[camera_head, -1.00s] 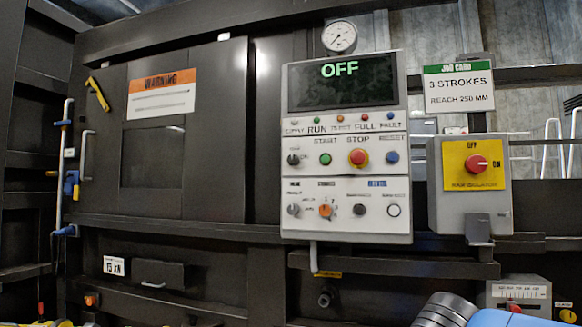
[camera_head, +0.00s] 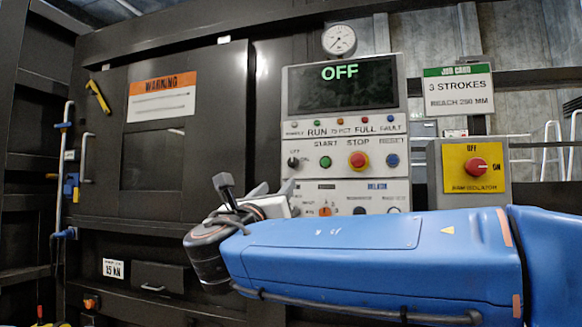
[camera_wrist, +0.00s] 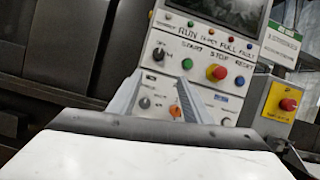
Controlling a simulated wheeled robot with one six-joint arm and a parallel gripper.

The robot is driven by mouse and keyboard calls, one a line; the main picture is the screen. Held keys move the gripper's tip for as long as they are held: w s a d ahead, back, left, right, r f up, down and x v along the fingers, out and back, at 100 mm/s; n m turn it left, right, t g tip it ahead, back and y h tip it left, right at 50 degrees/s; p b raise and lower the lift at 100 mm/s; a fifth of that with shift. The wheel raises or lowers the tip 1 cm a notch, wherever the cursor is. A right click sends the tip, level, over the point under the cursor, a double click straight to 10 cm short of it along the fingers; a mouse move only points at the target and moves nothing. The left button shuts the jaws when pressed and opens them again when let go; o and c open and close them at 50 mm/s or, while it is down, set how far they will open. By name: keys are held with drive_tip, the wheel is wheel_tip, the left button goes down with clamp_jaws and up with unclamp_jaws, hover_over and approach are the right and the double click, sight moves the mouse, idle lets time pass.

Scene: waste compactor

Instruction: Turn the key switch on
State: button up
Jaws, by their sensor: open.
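The grey control panel (camera_head: 345,130) has a dark display reading OFF. A small dark switch (camera_head: 294,162), which looks like the key switch, sits left of the green START button (camera_head: 325,156). It also shows in the wrist view (camera_wrist: 158,53), but its exact turn is too small to read. My gripper (camera_head: 276,187) is open and empty, below and left of this switch. In the wrist view its two fingers (camera_wrist: 160,76) are spread apart in front of the panel's lower left part. My arm hides much of the panel's lower row in the head view.
A red stop button (camera_head: 358,160) and blue reset button (camera_head: 392,160) are on the same row. An orange knob (camera_wrist: 175,111) is below. The yellow isolator box (camera_head: 474,168) with a red knob stands right. A dark door (camera_head: 160,200) is left.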

approach(292, 163)
drive_tip(key=x, duration=0.8)
drive_tip(key=shift+w+d+r, duration=0.1)
drive_tip(key=shift+w+d, duration=0.05)
drive_tip(key=shift+w, duration=0.1)
drive_tip(key=shift+c, duration=0.4)
drive_tip(key=c, duration=1)
